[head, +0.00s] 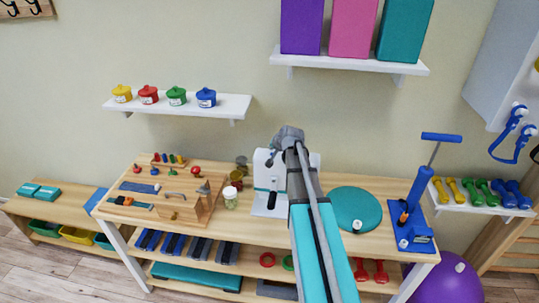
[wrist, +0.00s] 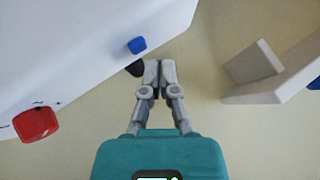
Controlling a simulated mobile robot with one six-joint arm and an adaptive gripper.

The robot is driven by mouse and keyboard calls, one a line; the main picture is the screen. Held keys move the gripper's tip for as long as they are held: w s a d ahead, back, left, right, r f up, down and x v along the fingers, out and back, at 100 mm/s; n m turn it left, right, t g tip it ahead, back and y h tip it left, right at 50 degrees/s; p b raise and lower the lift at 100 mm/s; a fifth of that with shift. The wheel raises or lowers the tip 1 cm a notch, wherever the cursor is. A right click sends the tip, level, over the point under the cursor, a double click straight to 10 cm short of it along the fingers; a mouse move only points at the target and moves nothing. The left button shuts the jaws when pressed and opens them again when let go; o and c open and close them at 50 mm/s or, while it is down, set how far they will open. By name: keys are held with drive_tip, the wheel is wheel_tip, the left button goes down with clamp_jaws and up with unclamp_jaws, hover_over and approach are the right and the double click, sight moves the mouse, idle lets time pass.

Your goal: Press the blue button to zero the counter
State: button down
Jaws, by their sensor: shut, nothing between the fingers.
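The blue button (wrist: 137,45) sits on a white panel (wrist: 90,40) in the wrist view. My gripper (wrist: 160,66) is shut and empty, its fingertips just right of and below the button in that picture. A gap shows between them; how far apart they are in depth I cannot tell. The fingertips and blue button cannot be made out there.
The wooden bench (head: 245,222) holds a wooden task board (head: 190,206) at left, a round teal disc (head: 355,208) and a blue device (head: 413,225) at right. A dark rounded part (wrist: 134,68) lies beside my fingertips. A white shelf (wrist: 275,90) is at right in the wrist view.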

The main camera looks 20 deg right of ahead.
sight(272, 154)
drive_tip(key=shift+s+f+b, duration=0.1)
drive_tip(key=shift+f+b, duration=0.8)
idle(1.4)
drive_tip(key=shift+r, duration=0.15)
idle(0.3)
drive_tip(key=shift+r+p, duration=0.8)
drive_tip(key=shift+p, duration=0.15)
wheel_tip(272, 154, up, 5)
drive_tip(key=p, duration=0.5)
idle(0.8)
